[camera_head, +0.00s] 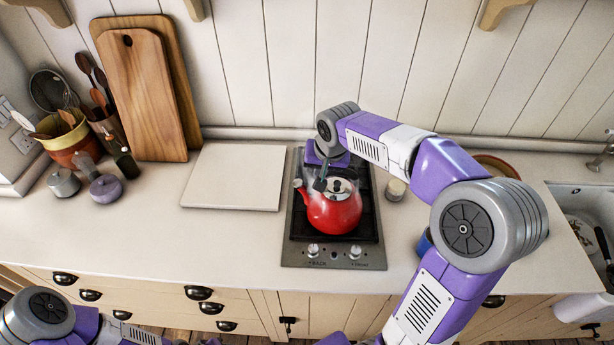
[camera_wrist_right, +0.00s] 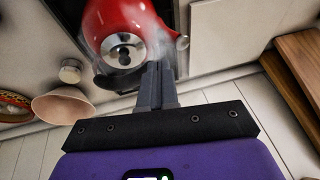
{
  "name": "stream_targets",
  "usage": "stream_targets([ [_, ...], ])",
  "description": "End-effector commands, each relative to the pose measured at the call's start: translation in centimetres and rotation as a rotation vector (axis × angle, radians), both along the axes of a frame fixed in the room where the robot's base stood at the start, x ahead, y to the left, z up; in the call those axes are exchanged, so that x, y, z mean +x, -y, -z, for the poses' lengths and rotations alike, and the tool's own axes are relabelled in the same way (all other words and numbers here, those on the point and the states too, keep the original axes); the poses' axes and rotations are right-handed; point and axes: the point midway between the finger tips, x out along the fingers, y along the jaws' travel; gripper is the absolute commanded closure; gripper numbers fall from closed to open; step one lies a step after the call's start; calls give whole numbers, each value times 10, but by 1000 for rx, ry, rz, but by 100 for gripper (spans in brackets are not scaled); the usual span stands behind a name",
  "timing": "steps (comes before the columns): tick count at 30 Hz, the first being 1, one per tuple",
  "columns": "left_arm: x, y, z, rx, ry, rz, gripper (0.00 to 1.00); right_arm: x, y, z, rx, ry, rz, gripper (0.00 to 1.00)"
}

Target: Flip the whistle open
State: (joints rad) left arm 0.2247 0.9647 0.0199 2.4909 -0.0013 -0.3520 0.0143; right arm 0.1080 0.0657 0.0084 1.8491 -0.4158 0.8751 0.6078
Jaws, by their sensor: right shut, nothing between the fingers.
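A red kettle (camera_head: 334,212) with a steel lid stands on the hob. Its short spout with the whistle (camera_head: 298,184) points to the left in the head view. In the wrist view the kettle (camera_wrist_right: 112,22) is at the top, and the spout end with the whistle (camera_wrist_right: 182,42) is at its right. My right gripper (camera_head: 319,185) is shut and empty, its fingertips (camera_wrist_right: 158,68) close to the kettle between lid and spout. I cannot tell whether they touch it. Whether the whistle is open or shut is too small to tell. My left gripper is out of view.
The hob (camera_head: 303,228) has knobs at its front. A white board (camera_head: 235,178) lies to its left, with clear counter in front. A small jar (camera_head: 395,188) stands right of the hob. Pale steam hangs around the kettle. Wooden boards (camera_head: 142,95) lean on the wall.

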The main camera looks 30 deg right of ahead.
Motion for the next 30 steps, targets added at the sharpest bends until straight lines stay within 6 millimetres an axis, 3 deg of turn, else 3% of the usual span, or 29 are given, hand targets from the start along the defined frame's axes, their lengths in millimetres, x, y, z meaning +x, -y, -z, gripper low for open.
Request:
stream_targets([
  [10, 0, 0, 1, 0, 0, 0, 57, 3, 0, 9, 0, -3, -1, 100],
  [21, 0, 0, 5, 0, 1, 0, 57, 24, 1, 70, 0, -4, -2, 100],
  [30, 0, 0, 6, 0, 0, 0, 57, 33, 2, 94, 0, -1, 0, 100],
])
